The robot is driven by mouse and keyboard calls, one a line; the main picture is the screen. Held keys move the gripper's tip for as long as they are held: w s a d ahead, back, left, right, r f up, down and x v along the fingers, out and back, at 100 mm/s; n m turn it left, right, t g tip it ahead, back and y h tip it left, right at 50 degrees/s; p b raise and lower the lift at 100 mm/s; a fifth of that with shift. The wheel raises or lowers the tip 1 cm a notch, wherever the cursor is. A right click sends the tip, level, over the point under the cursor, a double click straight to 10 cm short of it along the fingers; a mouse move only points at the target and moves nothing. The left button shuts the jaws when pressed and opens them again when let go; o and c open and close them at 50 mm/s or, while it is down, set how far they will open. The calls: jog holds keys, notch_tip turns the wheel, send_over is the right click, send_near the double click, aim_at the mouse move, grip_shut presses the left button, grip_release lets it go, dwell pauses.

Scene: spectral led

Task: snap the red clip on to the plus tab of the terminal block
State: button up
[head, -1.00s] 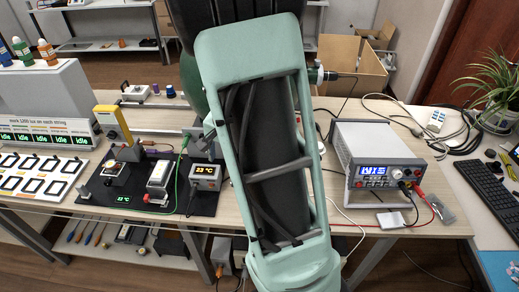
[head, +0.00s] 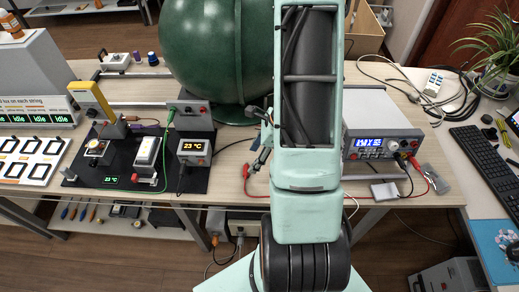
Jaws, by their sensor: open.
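A red clip (head: 246,171) lies on the table right of the black mat, with its red lead running right behind my arm. My gripper (head: 259,161) is just above and right of the clip, open and partly hidden by my own arm. I cannot tell whether it touches the clip. A grey box (head: 191,118) at the back of the mat, with a green clip (head: 172,108) at its left top edge, may be the terminal block. Its plus tab is too small to make out.
A power supply (head: 380,130) stands to the right. A large green round vessel (head: 215,50) stands behind.

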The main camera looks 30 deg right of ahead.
aim_at(246, 169)
jog(key=x, duration=0.7)
jog(key=shift+d+b, duration=0.1)
jog(key=shift+b, duration=0.3)
jog(key=shift+c, duration=0.6)
jog(key=c, duration=0.9)
jog(key=o, duration=1.2)
jog(key=v, duration=1.2)
